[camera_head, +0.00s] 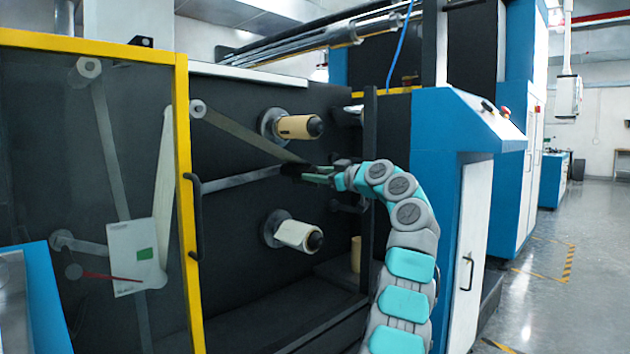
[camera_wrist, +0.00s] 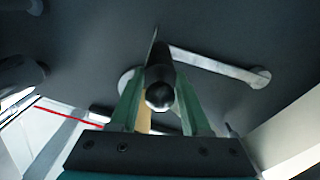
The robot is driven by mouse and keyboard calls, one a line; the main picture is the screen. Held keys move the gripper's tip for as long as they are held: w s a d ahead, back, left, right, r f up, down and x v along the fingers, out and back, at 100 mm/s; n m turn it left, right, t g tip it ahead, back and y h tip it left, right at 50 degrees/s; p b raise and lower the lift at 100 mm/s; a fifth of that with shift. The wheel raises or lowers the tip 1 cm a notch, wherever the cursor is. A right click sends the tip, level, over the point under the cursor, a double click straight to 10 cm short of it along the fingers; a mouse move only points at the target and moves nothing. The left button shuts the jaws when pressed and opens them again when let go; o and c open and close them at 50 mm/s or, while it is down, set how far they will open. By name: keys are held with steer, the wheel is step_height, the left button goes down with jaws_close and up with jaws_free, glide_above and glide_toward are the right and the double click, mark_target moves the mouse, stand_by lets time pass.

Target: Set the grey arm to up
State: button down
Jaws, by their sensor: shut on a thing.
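A grey arm (camera_head: 240,178) runs across the dark machine panel, nearly level and rising slightly to the right. Its right end meets a black grip (camera_head: 293,170) at the tips of my gripper (camera_head: 308,172). In the wrist view my gripper (camera_wrist: 159,108) has its two green fingers on either side of the dark, round-ended grip (camera_wrist: 159,92), shut on it. A grey bar (camera_wrist: 218,66) with rounded ends lies behind the grip there; I cannot tell if it is the same arm. The grip's far end is hidden.
A tan roll (camera_head: 292,127) on a spindle is above my gripper and a white roll (camera_head: 293,234) below. A yellow-framed door (camera_head: 186,200) stands left, a blue cabinet (camera_head: 440,130) right. A diagonal strip (camera_head: 245,134) passes just above the grip.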

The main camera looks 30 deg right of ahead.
steer(key=shift+s+a+r+n+p, duration=0.15)
steer(key=shift+r+n+p, duration=0.35)
steer(key=shift+r, duration=0.5)
steer(key=shift+w+a+r+n+p, duration=0.1)
steer(key=shift+a+r+n+p, duration=0.15)
steer(key=shift+r+p, duration=0.55)
steer(key=shift+r, duration=0.1)
steer(key=c, duration=0.6)
jaws_free()
steer(key=shift+s, duration=0.1)
steer(key=b+v, duration=0.2)
steer(key=v, duration=0.5)
steer(key=shift+s+d+b, duration=0.15)
steer(key=shift+s+b, duration=0.2)
